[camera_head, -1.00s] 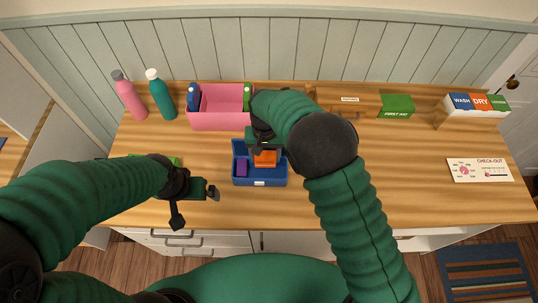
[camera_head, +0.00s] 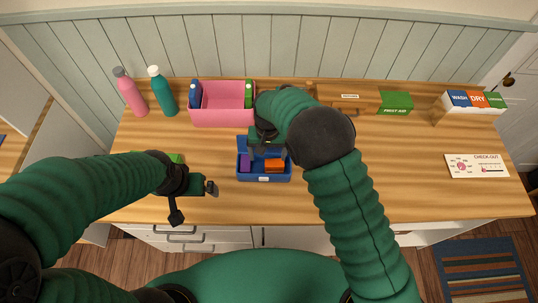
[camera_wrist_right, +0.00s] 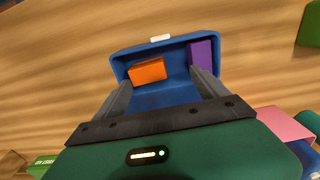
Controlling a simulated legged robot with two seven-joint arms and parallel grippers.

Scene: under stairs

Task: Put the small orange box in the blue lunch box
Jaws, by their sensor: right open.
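The small orange box (camera_head: 275,165) lies inside the blue lunch box (camera_head: 264,178), in its right part in the head view. It also shows inside the lunch box in the right wrist view (camera_wrist_right: 147,70). A purple box (camera_head: 245,162) lies in the lunch box's left part. My right gripper (camera_wrist_right: 163,88) is open and empty, over the back of the lunch box, apart from the orange box. My left gripper (camera_head: 211,187) is left of the lunch box, above the table; its jaw state is unclear.
Pink (camera_head: 131,95) and teal (camera_head: 162,93) bottles stand at back left. A green first-aid box (camera_head: 396,103) and a white tray of boxes (camera_head: 474,104) stand right. The right tabletop is largely clear.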

